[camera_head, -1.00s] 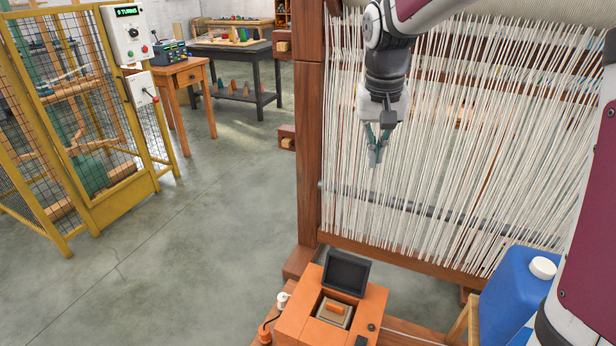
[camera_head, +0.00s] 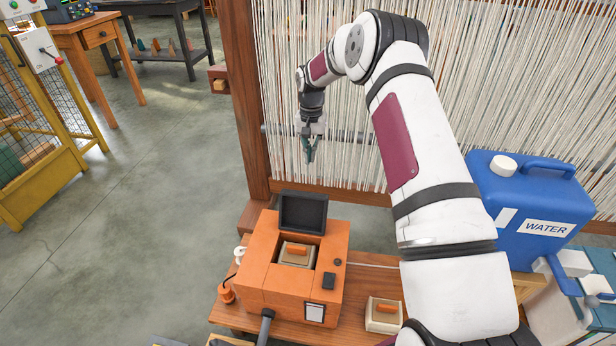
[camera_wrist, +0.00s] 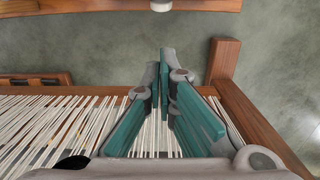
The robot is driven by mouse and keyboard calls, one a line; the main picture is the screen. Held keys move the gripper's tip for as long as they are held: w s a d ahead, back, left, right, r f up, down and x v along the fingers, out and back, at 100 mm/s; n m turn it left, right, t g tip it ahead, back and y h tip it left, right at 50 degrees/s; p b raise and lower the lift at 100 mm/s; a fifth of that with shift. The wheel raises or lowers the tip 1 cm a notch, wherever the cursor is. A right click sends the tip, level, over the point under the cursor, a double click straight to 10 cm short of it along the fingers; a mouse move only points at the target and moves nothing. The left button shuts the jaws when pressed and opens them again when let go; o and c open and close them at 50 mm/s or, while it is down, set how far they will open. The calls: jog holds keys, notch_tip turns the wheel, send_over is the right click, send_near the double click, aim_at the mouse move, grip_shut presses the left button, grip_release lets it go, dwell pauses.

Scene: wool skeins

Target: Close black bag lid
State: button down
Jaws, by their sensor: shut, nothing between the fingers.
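A black lid (camera_head: 303,212) stands open and upright at the back of an orange box (camera_head: 270,281) on a wooden bench; I see no separate black bag. Inside the box's opening is a pale block with an orange handle (camera_head: 297,249). My gripper (camera_head: 308,157) is in the air, above and behind the lid in the head view, in front of the loom's threads, apart from both the lid and box. Its fingers (camera_wrist: 164,75) are shut and empty. The wrist view shows neither lid nor box.
The loom's white threads (camera_head: 345,100) and wooden post (camera_head: 246,100) stand behind the box. A blue water canister (camera_head: 530,205) is to the right. A second pale block with an orange handle (camera_head: 383,315) sits on the bench (camera_head: 370,277). Open floor lies left.

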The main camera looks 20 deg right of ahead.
jog(key=s+a+f+b, duration=0.2)
jog(key=s+f+b, duration=0.1)
jog(key=f, duration=0.5)
jog(key=shift+s+a+b, duration=0.2)
jog(key=shift+s+b, duration=0.05)
jog(key=shift+b, duration=0.1)
dwell(0.3)
